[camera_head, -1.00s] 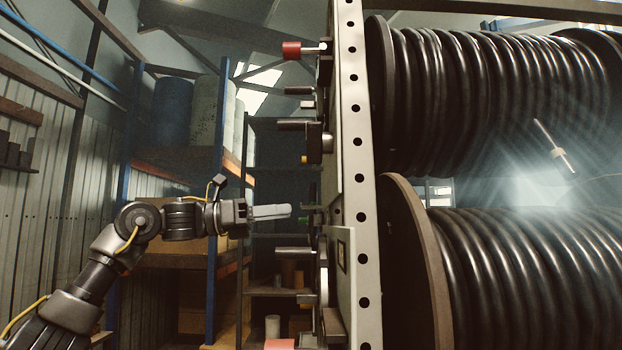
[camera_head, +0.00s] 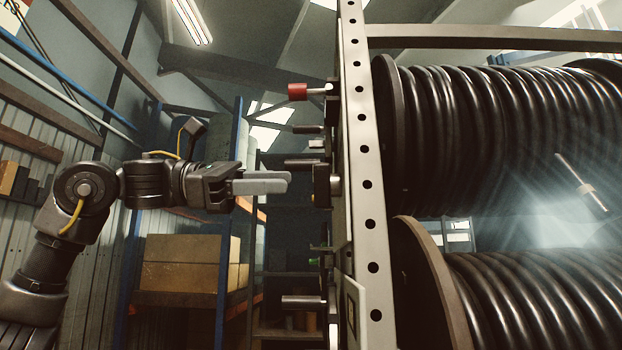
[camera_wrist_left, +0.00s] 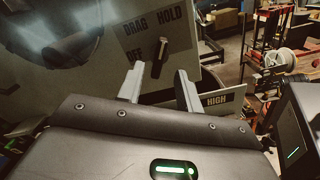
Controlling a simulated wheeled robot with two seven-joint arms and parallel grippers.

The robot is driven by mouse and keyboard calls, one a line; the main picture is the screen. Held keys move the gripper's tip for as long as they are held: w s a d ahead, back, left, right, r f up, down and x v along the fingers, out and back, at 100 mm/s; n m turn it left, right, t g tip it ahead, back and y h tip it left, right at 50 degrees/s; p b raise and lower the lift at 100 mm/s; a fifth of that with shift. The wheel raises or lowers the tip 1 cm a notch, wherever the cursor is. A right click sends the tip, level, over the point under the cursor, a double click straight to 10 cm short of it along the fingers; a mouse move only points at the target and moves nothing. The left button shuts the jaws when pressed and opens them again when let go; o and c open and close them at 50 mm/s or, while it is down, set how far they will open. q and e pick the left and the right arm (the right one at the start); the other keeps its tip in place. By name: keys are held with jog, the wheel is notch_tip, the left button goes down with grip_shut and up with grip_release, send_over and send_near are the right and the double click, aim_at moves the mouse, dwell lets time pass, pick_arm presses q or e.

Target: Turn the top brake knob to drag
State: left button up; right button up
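In the left wrist view a dark brake knob (camera_wrist_left: 159,57) stands out from a grey panel labelled DRAG, HOLD and OFF. Its long bar is near upright, its top end leaning slightly right, below the gap between DRAG and HOLD. I cannot tell which setting it marks. My left gripper (camera_wrist_left: 160,84) is open, with its two pale fingers apart on either side of the knob's line and nothing between them that I can make out. In the head view the left gripper (camera_head: 287,182) points right, just short of a dark block (camera_head: 321,186) on the panel edge, probably this knob. My right gripper is out of view.
A grey bar (camera_head: 303,163) sticks out just above the fingers, and a red-ended lever (camera_head: 298,91) higher up. Another bar (camera_head: 302,302) sticks out below. Hose reels (camera_head: 480,135) fill the right behind the perforated post (camera_head: 367,210).

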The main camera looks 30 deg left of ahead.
aim_at(327, 185)
pick_arm(q)
jog(key=p+x, duration=0.1)
jog(key=x, duration=0.5)
jog(key=shift+w, duration=0.1)
jog(key=c, duration=0.6)
jog(key=shift+n, duration=0.4)
jog(key=n, duration=1)
jog(key=shift+w+a+n, duration=0.1)
jog(key=shift+w+n, duration=0.1)
jog(key=shift+n, duration=0.2)
jog(key=shift+r, duration=0.1)
